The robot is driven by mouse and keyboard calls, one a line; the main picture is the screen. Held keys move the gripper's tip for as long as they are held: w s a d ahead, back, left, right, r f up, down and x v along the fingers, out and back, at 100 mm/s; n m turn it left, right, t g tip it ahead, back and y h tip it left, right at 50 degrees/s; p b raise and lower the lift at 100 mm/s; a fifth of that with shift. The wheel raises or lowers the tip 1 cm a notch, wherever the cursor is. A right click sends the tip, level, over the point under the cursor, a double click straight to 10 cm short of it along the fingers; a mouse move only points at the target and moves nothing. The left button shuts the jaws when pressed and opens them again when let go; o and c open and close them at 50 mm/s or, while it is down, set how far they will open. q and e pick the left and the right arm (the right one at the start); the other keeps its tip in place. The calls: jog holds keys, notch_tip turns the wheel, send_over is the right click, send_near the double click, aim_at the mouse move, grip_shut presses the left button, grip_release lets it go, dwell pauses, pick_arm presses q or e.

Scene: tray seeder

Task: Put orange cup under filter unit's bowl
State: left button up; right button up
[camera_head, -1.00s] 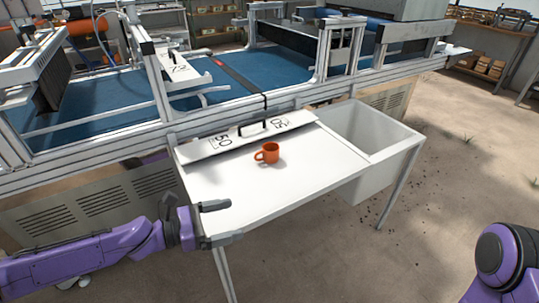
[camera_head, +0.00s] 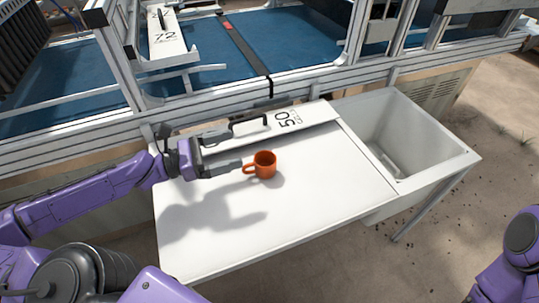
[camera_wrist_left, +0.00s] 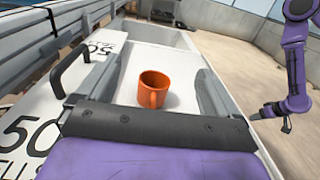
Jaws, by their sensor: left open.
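The orange cup (camera_head: 265,164) stands upright on the white table, its handle toward my left gripper. My left gripper (camera_head: 237,149) is open and low over the table, just left of the cup. In the left wrist view, the cup (camera_wrist_left: 154,82) shows between the two spread fingers, which are not closed on it. My right arm is at the right edge of the head view, with its gripper out of frame. In the left wrist view, my right gripper (camera_wrist_left: 269,113) is small and its jaws are unclear. I see no filter unit or bowl.
The white table (camera_head: 300,220) has free room in front and right of the cup. A white panel marked 50 (camera_head: 285,119) with a black handle (camera_head: 248,121) lies along its back edge. A white sink basin (camera_head: 405,135) adjoins right. The seeder frame (camera_head: 205,105) stands behind.

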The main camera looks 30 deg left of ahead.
pick_arm(q)
jog(key=b, duration=0.3)
send_near(254, 163)
jog(key=x, duration=0.3)
jog(key=b+x, duration=0.4)
jog(key=x, duration=0.3)
jog(key=shift+w+f, duration=0.1)
jog(key=shift+f, duration=0.1)
jog(key=shift+w+d+r, duration=0.1)
jog(key=shift+w+d, duration=0.05)
jog(key=shift+r, duration=0.15)
jog(key=c, duration=1.2)
jog(key=shift+c, duration=0.2)
